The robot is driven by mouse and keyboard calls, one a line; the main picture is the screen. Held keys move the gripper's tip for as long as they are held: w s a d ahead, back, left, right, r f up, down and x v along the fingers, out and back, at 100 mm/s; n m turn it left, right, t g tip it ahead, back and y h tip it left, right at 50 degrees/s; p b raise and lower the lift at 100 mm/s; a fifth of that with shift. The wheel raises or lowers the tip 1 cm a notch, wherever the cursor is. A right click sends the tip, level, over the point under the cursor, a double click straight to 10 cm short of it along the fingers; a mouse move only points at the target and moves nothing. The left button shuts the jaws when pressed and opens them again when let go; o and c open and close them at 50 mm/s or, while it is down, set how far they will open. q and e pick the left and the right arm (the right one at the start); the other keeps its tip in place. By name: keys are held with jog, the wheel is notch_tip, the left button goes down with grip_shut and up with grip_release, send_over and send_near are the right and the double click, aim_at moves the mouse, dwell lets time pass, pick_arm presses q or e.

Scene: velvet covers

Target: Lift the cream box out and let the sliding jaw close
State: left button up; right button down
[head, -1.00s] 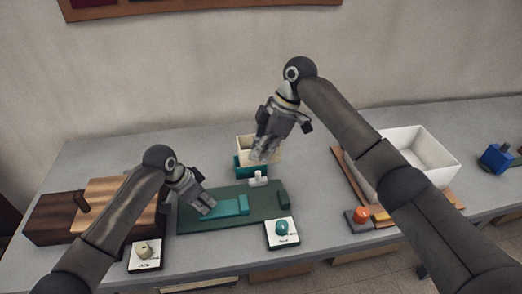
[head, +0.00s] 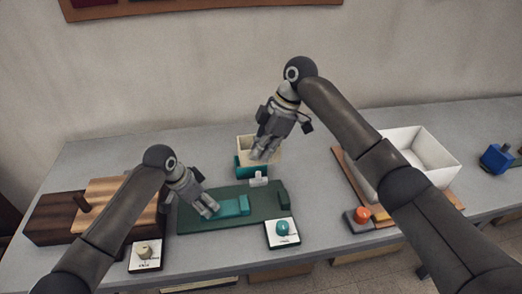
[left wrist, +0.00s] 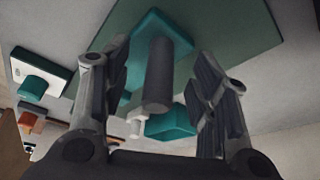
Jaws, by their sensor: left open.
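The cream box (head: 243,142) stands in or on a teal holder (head: 240,166) at the back middle of the table. My right gripper (head: 263,156) reaches down over the cream box, and its fingers hide part of it; whether they grip it is unclear. A teal sliding piece (head: 229,208) lies on a dark green board (head: 189,222) in front. My left gripper (head: 211,211) is low over this piece. In the left wrist view its fingers are open on either side of a grey post (left wrist: 158,78) that stands on a teal slab (left wrist: 178,45).
Pads with a teal knob (head: 282,228) and a cream knob (head: 145,248) lie in front. A white bin (head: 443,157) is at right, a wooden block (head: 50,219) at left.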

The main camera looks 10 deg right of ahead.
pick_arm(q)
jog(key=shift+r+p, duration=4.55)
jog(key=shift+r, duration=0.05)
pick_arm(e)
jog(key=shift+r, duration=4.7)
jog(key=shift+s, duration=0.1)
pick_arm(q)
jog(key=shift+f, duration=0.15)
pick_arm(e)
jog(key=shift+f, duration=0.1)
